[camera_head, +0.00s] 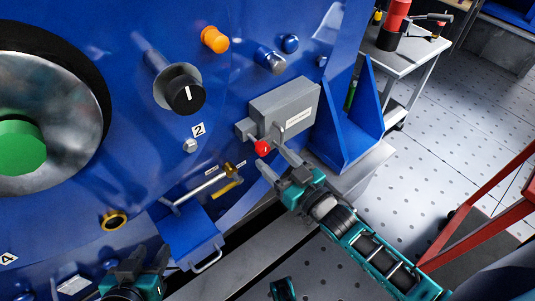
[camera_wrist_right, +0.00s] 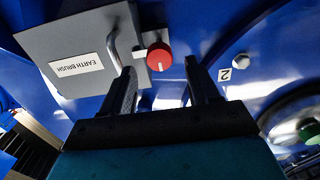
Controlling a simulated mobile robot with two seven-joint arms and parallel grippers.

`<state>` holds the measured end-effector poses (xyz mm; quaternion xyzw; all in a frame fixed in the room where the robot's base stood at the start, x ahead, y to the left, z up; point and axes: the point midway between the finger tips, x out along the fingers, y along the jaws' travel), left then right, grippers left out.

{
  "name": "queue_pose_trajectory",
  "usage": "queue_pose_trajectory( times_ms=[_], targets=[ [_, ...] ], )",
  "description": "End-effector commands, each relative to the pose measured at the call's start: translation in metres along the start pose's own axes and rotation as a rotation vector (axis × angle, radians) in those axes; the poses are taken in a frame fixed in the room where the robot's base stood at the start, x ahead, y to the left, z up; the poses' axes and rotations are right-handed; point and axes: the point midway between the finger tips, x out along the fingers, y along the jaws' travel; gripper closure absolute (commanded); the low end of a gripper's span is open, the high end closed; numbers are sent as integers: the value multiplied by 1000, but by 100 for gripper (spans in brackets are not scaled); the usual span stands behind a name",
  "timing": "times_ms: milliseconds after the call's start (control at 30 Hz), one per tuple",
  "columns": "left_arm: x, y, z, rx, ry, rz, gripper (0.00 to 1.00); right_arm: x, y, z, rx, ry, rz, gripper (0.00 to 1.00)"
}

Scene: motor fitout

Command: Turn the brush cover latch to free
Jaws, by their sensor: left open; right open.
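The brush cover is a grey box (camera_head: 285,108) on the blue motor wall, with a bent metal handle. It reads "EARTH BRUSH" upside down in the right wrist view (camera_wrist_right: 75,50). Its latch is a red round knob (camera_head: 262,148) at the cover's lower left edge; in the right wrist view the knob (camera_wrist_right: 159,55) shows a short white mark. My right gripper (camera_head: 274,162) is open and empty just below the knob. In the wrist view the knob lies between and beyond the fingertips, apparently untouched. My left gripper (camera_head: 138,262) is open at the bottom left.
A black dial (camera_head: 185,95) and an orange knob (camera_head: 215,40) sit on the wall left of and above the cover. A blue bracket (camera_head: 350,120) stands to the right. A brass-ended rod (camera_head: 205,187) and blue tray (camera_head: 190,235) are lower left. A grey cart (camera_head: 400,60) is at back right.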

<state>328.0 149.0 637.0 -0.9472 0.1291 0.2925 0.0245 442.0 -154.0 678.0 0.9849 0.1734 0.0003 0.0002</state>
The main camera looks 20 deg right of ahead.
Motion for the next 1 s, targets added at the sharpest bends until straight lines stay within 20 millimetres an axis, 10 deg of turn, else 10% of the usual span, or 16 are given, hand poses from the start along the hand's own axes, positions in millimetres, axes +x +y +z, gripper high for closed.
queue_pose_trajectory(
  times_ms=[600,1000],
  targets=[
    [5,1,4,-9,6,-2,57,34,0,0,1,-1,0,41],
    [6,0,0,-8,13,-4,57,34,0,0,1,-1,0,79]
  ],
)
